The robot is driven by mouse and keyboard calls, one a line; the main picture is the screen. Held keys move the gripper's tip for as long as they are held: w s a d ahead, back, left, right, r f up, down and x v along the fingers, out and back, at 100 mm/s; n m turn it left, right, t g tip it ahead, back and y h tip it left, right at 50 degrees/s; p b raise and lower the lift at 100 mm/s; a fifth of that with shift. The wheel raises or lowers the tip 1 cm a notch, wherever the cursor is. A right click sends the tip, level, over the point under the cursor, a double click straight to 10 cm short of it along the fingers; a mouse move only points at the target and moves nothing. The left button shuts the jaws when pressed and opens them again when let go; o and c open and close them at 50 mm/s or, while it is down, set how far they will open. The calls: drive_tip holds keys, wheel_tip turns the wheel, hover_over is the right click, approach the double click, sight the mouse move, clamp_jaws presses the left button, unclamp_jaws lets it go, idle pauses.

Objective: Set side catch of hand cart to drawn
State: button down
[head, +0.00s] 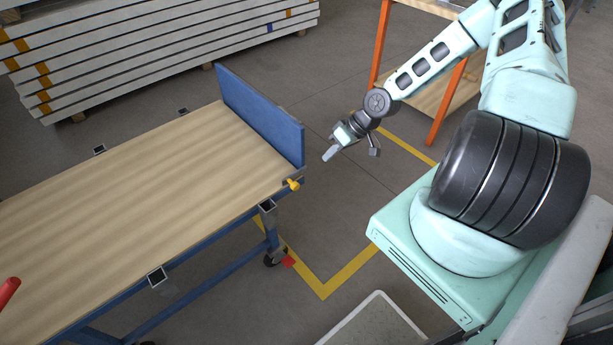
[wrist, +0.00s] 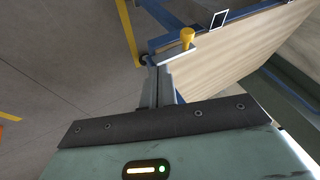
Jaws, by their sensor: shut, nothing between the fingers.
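The hand cart (head: 150,185) has a wooden deck on a blue frame and a blue end board (head: 262,112) standing upright at its far right end. The side catch (head: 293,184) shows as a small yellow knob at the near corner, by the foot of the end board. In the wrist view the yellow knob (wrist: 187,38) stands on a grey bracket beside the deck edge. My gripper (head: 331,153) is shut and empty, to the right of the end board and apart from the catch. In the wrist view my fingers (wrist: 158,88) appear below the knob.
Open square sockets (head: 157,276) line the deck edges. A red bar end (head: 8,291) shows at lower left. Stacked white panels (head: 150,50) lie behind the cart. An orange-legged table (head: 445,100) stands behind my arm.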

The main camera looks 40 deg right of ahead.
sight(294, 185)
drive_tip(key=w+a+f, duration=0.2)
drive_tip(key=a+f, duration=0.4)
drive_tip(key=a, duration=0.1)
drive_tip(key=shift+w+f, duration=0.15)
drive_tip(key=shift+f, duration=0.25)
drive_tip(key=shift+a, duration=1.9)
